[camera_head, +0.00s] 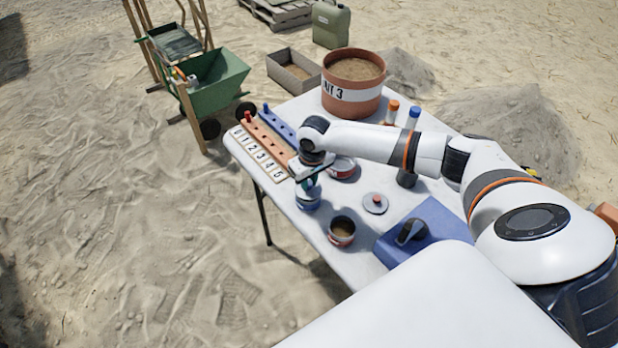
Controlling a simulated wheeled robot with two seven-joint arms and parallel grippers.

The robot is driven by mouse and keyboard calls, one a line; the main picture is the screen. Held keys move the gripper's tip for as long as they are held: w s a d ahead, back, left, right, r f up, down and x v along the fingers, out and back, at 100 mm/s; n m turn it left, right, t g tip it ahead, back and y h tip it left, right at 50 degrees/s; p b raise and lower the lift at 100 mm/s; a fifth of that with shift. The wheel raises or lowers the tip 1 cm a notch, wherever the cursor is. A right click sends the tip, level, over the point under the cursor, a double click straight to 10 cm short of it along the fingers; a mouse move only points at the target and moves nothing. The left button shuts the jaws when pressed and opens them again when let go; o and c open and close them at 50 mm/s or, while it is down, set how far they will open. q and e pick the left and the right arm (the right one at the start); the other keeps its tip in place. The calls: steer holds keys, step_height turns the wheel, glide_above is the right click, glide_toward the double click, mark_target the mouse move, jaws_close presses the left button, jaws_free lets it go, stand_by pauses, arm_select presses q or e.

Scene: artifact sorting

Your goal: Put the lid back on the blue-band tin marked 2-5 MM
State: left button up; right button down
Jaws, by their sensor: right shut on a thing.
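The blue-band tin (307,199) stands upright near the left edge of the white table. My right gripper (308,182) points down directly over it. It is shut on what looks like the tin's lid, which is mostly hidden by the fingers. I cannot tell whether the lid touches the rim. The tin's marking is too small to read. My left gripper is not in view.
An open red-band tin (342,240) of soil stands in front, with a red-knobbed lid (376,208) nearby. Another red-band tin (343,173) is behind. A numbered strip (257,153), peg racks, bottles, a blue case (440,215) and a large bucket (352,103) share the table.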

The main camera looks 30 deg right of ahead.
steer(key=shift+f+p, duration=0.15)
steer(key=shift+p, duration=0.7)
stand_by(0.8)
steer(key=c, duration=0.7)
jaws_free()
steer(key=shift+r+p, duration=3.55)
steer(key=shift+p, duration=0.5)
jaws_close()
